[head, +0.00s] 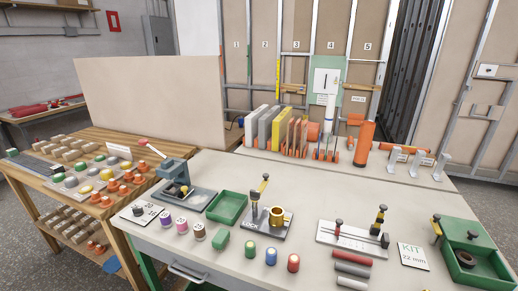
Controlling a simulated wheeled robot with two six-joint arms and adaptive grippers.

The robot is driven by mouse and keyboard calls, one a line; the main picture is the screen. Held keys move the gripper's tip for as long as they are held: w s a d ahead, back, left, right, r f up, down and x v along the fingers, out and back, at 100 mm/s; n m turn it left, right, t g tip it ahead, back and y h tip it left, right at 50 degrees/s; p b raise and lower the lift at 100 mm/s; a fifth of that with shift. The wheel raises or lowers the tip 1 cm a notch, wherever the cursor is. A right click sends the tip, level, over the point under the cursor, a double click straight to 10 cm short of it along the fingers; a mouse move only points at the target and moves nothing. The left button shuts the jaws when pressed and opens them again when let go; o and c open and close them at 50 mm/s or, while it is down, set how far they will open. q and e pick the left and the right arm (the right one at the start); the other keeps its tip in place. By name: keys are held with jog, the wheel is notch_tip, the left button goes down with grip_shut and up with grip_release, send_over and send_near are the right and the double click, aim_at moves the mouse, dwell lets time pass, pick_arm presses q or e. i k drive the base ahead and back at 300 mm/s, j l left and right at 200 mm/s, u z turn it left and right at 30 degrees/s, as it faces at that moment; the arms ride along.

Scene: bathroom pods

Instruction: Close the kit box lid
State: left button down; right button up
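The green kit box (485,264) stands at the right end of the pale bench, cut off by the picture's right edge. Its top is open, and a dark ring-shaped part (466,259) lies inside. A green panel (465,231) rises along the box's back side; it looks like the raised lid, but I cannot tell for certain. A white card (413,256) reading KIT 22 mm lies left of the box. Neither of my grippers is in view.
Red and grey rods (352,269) lie left of the card. A white plate with upright handled pieces (352,238) stands behind them. A green tray (227,207), a fixture with a brass cup (278,216) and several coloured caps fill the left. Bare bench lies behind the box.

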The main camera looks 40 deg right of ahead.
aim_at(458, 231)
jog(key=z, duration=2.8)
